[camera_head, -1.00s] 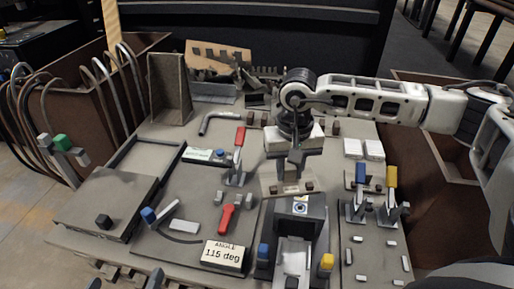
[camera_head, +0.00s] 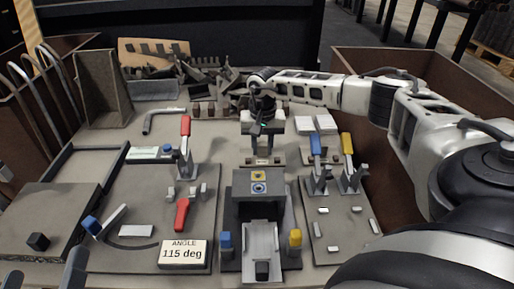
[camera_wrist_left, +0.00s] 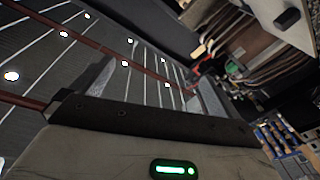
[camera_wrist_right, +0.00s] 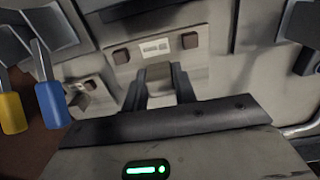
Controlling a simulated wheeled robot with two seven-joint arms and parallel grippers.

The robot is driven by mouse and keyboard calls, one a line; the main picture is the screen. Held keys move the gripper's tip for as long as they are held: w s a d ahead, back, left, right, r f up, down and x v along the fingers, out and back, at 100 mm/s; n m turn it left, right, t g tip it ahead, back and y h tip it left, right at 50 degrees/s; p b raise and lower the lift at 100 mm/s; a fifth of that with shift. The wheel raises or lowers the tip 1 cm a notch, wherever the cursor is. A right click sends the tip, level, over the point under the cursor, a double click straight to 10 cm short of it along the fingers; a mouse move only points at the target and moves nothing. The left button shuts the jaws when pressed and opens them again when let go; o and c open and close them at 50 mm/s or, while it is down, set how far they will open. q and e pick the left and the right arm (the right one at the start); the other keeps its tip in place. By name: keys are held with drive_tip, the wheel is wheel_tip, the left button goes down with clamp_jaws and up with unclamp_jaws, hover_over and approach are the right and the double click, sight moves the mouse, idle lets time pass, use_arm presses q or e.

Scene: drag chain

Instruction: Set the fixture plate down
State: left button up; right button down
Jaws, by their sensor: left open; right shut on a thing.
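The fixture plate (camera_head: 263,161) is a pale grey plate with two dark pads, just behind the dark central block. In the right wrist view the plate (camera_wrist_right: 155,47) shows a white label between brown pads. My right gripper (camera_head: 262,145) points down at it from behind. Its fingers (camera_wrist_right: 160,82) are shut on the plate's middle part. I cannot tell whether the plate's underside touches the table.
The dark block (camera_head: 259,204) stands in front of the plate. Blue and yellow levers (camera_head: 347,143) stand to its right, a red-handled clamp (camera_head: 186,127) to its left. An angle sign (camera_head: 183,253) stands in front. Loose grey parts are heaped behind. Brown bins flank the table.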

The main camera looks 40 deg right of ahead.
sight(258, 156)
drive_tip(key=shift+w+d+f+b, duration=0.2)
drive_tip(key=shift+w+f+b, duration=0.3)
drive_tip(key=shift+w+f, duration=0.6)
wheel_tip(258, 156, down, 3)
drive_tip(key=shift+d+f+b, duration=0.1)
drive_tip(key=shift+b, duration=0.9)
use_arm(q)
wheel_tip(258, 156, up, 7)
drive_tip(key=m+t+h, duration=0.3)
drive_tip(key=m, duration=0.3)
drive_tip(key=shift+w+a+f+t+h, duration=0.15)
drive_tip(key=shift+w+a+t+h, duration=0.15)
drive_tip(key=shift+w+h, duration=0.1)
use_arm(e)
drive_tip(key=shift+f, duration=0.15)
drive_tip(key=c, duration=1.1)
unclamp_jaws()
drive_tip(key=shift+f, duration=0.1)
use_arm(q)
drive_tip(key=shift+s, duration=0.1)
